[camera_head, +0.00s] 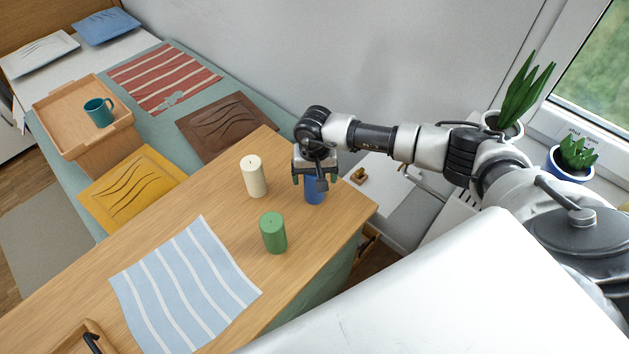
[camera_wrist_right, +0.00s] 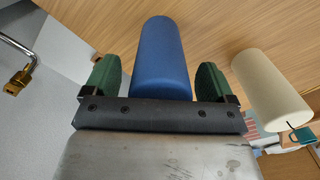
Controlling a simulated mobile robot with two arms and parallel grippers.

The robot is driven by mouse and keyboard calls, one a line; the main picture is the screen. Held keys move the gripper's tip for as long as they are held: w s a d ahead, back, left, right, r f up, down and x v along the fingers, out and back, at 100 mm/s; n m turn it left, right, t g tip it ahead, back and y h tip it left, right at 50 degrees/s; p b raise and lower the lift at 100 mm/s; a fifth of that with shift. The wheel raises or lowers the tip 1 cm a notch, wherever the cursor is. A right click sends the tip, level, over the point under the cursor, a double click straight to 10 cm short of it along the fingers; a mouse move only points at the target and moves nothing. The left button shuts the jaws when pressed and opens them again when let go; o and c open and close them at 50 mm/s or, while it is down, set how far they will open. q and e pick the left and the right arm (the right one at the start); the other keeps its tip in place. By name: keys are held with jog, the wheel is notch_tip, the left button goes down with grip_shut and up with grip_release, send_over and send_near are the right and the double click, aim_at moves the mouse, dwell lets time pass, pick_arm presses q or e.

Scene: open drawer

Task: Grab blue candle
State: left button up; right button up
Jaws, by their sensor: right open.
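The blue candle (camera_head: 315,190) stands on the wooden table top, near its right end, in the head view. My right gripper (camera_head: 316,178) is right at it and hides its upper part. In the right wrist view the blue candle (camera_wrist_right: 163,60) lies between the two green fingertips of my right gripper (camera_wrist_right: 160,82). A gap shows on each side, so the fingers are open and apart from it. My left gripper is not in view.
A cream candle (camera_head: 254,176) stands left of the blue one, and a green candle (camera_head: 273,232) stands nearer. A striped blue cloth (camera_head: 187,283) lies on the wooden table (camera_head: 213,188). A tray (camera_head: 82,345) is at the lower left. Potted plants (camera_head: 571,163) stand at the window.

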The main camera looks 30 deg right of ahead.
jog(key=c, duration=1.2)
jog(key=shift+o, duration=0.2)
jog(key=shift+r, duration=0.1)
